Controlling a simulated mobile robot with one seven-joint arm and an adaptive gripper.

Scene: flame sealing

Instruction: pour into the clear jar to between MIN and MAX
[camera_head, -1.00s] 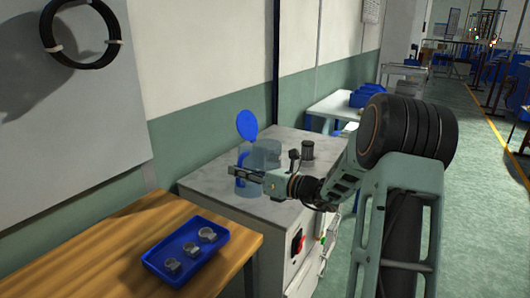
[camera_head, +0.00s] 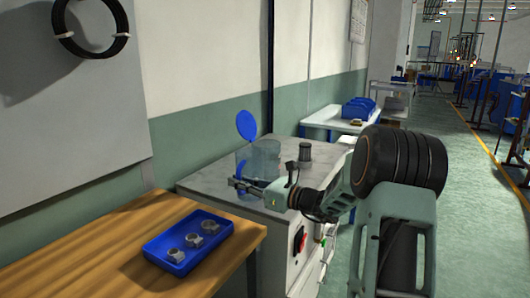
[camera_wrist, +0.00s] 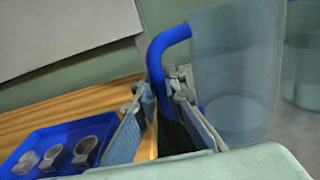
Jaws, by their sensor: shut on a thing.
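My gripper (camera_head: 238,184) is shut on the blue handle (camera_wrist: 168,48) of a clear jug (camera_wrist: 235,75). The jug's see-through body fills the middle right of the wrist view, just right of the fingers. A second clear vessel (camera_wrist: 304,60), cut off by the right edge, stands behind it. In the head view, the clear jar (camera_head: 266,156) stands on the grey cabinet top with a raised round blue lid (camera_head: 246,125) near it. Jug and jar overlap there, so their gap is unclear. I cannot make out the MIN and MAX marks or any liquid level.
A small dark cylinder (camera_head: 305,152) stands right of the jar on the cabinet top (camera_head: 205,186). A wooden table (camera_head: 85,262) at front left carries a blue tray (camera_head: 160,257) with three metal parts. The wall is close behind the cabinet.

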